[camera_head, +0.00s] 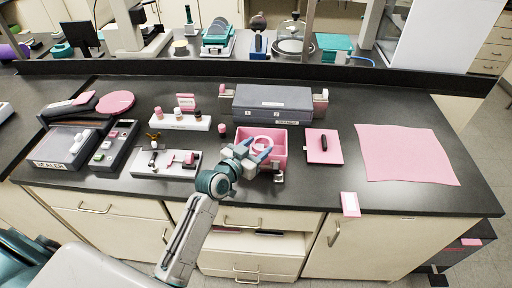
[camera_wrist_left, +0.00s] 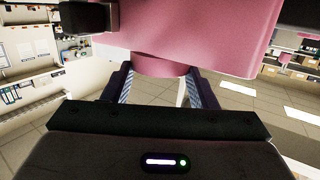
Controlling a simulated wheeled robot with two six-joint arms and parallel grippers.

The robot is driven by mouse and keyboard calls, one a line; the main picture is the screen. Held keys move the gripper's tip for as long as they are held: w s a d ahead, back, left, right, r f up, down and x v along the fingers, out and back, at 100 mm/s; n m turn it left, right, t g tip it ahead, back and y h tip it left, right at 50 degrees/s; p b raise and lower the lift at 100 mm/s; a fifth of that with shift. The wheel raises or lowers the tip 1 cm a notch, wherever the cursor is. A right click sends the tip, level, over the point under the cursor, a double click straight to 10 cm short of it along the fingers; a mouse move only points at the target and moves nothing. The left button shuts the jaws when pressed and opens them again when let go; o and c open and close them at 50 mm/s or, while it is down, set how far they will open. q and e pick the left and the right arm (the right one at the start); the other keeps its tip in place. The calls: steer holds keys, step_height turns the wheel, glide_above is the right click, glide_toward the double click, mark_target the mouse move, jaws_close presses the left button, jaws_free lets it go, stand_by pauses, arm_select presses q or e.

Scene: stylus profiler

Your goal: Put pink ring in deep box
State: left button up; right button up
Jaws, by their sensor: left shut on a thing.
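The pink ring (camera_head: 264,141) is pale pink and round, with a hole in its middle. My left gripper (camera_head: 260,153) comes in from the front and is shut on the ring. In the head view the ring overlaps the opening of the deep pink box (camera_head: 282,147); I cannot tell its exact height over the box. The gripper and ring hide part of the box's inside and front. In the left wrist view a large pink surface (camera_wrist_left: 200,35), apparently the box, fills the top, with a smaller pink part between the fingers (camera_wrist_left: 160,88). My right gripper is not in view.
A grey case (camera_head: 272,103) stands behind the box. A pink pad with a dark handle (camera_head: 323,146) and a pink sheet (camera_head: 405,153) lie to the right. A white rack (camera_head: 180,122) and a grey tray (camera_head: 165,164) are to the left. Bare counter lies between pad and sheet.

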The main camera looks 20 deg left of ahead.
arm_select(q)
steer(key=o, duration=1.4)
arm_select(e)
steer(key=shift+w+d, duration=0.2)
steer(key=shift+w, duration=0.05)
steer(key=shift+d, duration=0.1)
arm_select(q)
steer(key=shift+r+p, duration=0.5)
steer(key=shift+p, duration=0.15)
steer(key=shift+b+v, duration=1.85)
steer(key=shift+v, duration=4.25)
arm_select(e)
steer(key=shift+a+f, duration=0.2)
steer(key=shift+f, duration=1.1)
arm_select(q)
steer(key=shift+w, duration=0.1)
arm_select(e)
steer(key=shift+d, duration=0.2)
